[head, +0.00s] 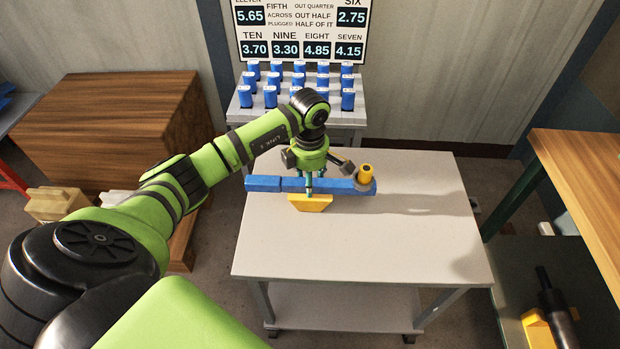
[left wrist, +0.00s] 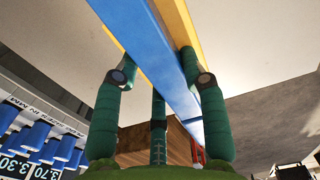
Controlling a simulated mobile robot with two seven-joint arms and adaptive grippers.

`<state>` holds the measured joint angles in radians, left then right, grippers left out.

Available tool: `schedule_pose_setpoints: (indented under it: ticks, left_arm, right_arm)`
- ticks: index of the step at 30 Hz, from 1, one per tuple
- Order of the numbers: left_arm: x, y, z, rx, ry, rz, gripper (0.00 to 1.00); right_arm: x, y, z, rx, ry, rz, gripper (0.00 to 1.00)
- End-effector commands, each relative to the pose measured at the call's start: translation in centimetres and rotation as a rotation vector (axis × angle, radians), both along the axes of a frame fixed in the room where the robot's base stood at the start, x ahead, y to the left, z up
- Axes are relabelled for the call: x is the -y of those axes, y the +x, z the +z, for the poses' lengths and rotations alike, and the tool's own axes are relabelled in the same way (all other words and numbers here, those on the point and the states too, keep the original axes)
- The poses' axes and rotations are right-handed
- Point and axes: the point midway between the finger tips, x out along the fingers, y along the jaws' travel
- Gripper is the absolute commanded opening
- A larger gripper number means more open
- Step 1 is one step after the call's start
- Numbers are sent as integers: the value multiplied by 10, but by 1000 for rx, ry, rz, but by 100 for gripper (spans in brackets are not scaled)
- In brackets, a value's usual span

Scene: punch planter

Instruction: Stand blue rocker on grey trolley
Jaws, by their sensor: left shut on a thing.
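In the left wrist view the blue beam (left wrist: 150,50) runs between the green fingers (left wrist: 155,90). I cannot tell whether the foot touches the trolley top. My right gripper is not in view.
Behind the trolley, a small stand holds several blue cylinders (head: 270,97) below a number board (head: 300,30). A brown wooden box (head: 110,125) stands at left. A wooden bench (head: 585,165) is at right. The trolley's front half is clear.

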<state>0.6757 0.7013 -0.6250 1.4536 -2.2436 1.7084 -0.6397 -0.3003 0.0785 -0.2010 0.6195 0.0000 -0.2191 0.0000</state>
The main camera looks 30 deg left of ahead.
Motion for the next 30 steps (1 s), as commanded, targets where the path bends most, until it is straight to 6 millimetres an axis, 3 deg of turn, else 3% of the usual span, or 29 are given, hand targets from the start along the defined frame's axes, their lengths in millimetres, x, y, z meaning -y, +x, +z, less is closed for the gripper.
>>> schedule_pose_setpoints:
  ticks: [4,5,6,20,30]
  left_arm:
    - [0,1,-1,5,0,0,0]
    - [0,0,-3,0,0,0,50]
    - [0,0,-2,0,0,0,66]
    - [0,1,5,2,1,0,66]
    - [0,1,73,5,1,-1,66]
  right_arm:
    - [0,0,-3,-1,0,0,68]
    - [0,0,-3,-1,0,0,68]
    - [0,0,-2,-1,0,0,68]
    - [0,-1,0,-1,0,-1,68]
    - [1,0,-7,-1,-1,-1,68]
